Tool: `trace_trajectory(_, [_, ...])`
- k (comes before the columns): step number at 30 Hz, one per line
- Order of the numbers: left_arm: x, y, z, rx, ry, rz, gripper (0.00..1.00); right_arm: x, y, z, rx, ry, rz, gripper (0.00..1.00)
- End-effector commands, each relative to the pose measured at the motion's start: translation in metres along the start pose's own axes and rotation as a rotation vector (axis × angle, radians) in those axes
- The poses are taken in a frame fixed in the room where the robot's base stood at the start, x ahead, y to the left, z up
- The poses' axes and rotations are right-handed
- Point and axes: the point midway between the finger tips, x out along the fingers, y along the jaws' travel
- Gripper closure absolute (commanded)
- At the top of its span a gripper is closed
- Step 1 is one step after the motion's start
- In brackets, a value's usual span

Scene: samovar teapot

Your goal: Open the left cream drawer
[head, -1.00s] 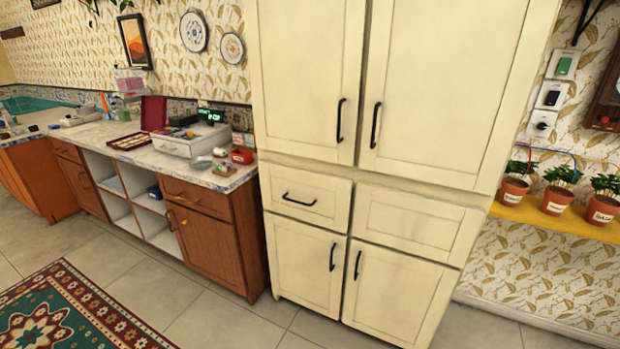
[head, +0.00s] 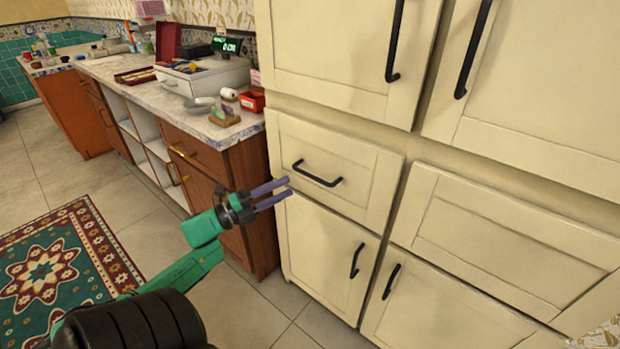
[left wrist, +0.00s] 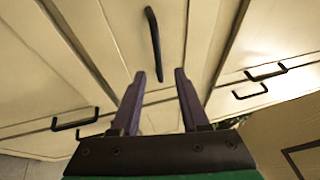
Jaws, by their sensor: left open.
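The left cream drawer (head: 335,165) is closed in the cream cabinet and has a black bar handle (head: 317,173). My left gripper (head: 280,193) is open and empty, just left of and slightly below that handle in the head view. Its two purple fingers point toward the drawer front. In the left wrist view a black handle (left wrist: 154,45) lies ahead of the gap between the fingers (left wrist: 160,82), apart from them. My right gripper does not show.
The right cream drawer front (head: 490,240) shows no handle. Cream doors with black handles are above and below. A brown counter (head: 215,155) with a register (head: 203,75) and small items stands to the left. A patterned rug (head: 65,265) lies on the tiled floor.

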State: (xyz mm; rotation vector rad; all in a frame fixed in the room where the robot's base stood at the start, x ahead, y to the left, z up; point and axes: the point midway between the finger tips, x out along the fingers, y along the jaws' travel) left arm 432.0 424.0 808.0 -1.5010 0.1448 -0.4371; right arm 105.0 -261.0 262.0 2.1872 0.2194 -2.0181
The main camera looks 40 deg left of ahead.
Motion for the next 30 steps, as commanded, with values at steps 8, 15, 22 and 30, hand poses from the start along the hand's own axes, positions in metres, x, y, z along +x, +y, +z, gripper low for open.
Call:
trace_trajectory(8, [0.069,0.0,0.0,-0.001,0.0,-0.004,0.55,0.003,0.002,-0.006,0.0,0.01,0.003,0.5])
trace_trajectory(15, [0.087,0.001,0.001,-0.003,-0.003,0.001,0.55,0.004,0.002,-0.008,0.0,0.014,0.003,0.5])
trace_trajectory(22, [0.086,0.001,0.001,-0.004,-0.003,0.001,0.82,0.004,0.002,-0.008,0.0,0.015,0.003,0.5])
trace_trajectory(30, [0.086,0.001,0.001,-0.004,-0.003,0.001,1.0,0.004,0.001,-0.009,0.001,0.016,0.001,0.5])
